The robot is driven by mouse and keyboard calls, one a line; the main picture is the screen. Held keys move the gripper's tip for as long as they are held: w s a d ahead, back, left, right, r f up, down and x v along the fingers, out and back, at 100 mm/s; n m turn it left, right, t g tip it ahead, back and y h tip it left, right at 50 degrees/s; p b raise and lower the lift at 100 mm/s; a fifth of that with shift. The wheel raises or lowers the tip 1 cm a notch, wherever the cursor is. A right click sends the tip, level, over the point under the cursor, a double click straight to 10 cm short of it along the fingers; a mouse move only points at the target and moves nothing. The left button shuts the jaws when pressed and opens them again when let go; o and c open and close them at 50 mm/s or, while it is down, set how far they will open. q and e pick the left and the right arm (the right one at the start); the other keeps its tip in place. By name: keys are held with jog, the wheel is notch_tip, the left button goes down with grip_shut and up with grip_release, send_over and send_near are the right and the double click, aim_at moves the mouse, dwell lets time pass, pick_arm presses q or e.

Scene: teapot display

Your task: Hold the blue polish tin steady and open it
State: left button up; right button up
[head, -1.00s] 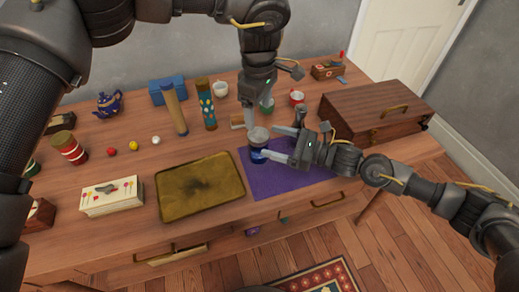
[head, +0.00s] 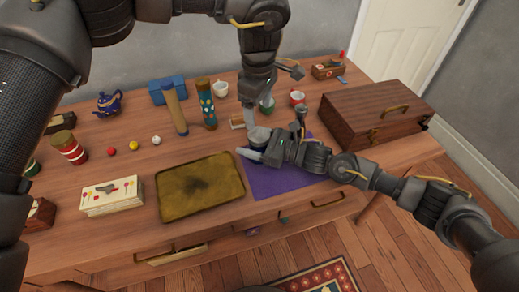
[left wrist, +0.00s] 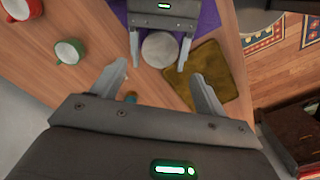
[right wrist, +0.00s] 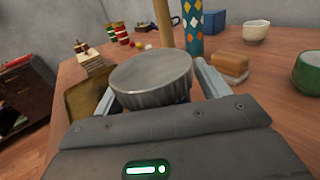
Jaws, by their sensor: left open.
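The blue polish tin (head: 259,137) stands upright near the left edge of the purple mat (head: 285,180). Its round silver lid (right wrist: 152,78) is on, and a little of the blue body shows below it in the right wrist view. My right gripper (head: 255,147) reaches in from the side, with one finger on each side of the tin. Its fingers look widely spread, with a narrow gap beside the lid. My left gripper (head: 250,118) points down just above the tin, open and empty. The lid (left wrist: 160,48) lies beyond its fingertips in the left wrist view.
A brass tray (head: 200,187) lies left of the mat. A wooden case (head: 375,110) stands to the right. Behind are a patterned cylinder (head: 207,104), a wooden roller (head: 174,108), cups (head: 297,97) and a small block (head: 237,121). The mat's front right is clear.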

aim_at(259, 134)
jog(key=c, duration=1.2)
pick_arm(q)
jog(key=shift+c, duration=0.9)
pick_arm(e)
grip_shut()
pick_arm(q)
jog(key=m, duration=0.4)
jog(key=shift+m, duration=0.3)
jog(key=shift+f, duration=4)
jog(key=shift+c, duration=0.3)
